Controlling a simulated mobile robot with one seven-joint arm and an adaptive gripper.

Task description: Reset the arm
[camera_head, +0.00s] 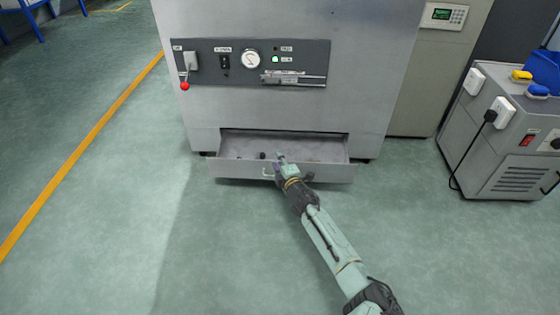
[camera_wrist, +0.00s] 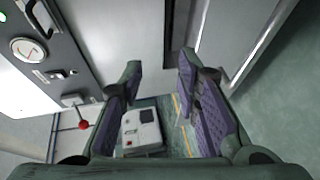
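My gripper (camera_head: 281,160) is at the front of the open drawer (camera_head: 232,169) in the head view, with its tip over the drawer's front edge. My arm reaches there from the lower right. In the wrist view my gripper (camera_wrist: 160,66) is open, with its two purple-padded fingers apart and nothing between them. Whether a finger touches the drawer I cannot tell.
The grey cabinet above the drawer has a control panel (camera_head: 224,76) with a gauge, a green light and a red-knobbed lever (camera_head: 184,86). A grey unit (camera_head: 490,150) with a black cable stands at right. Floor is clear at left.

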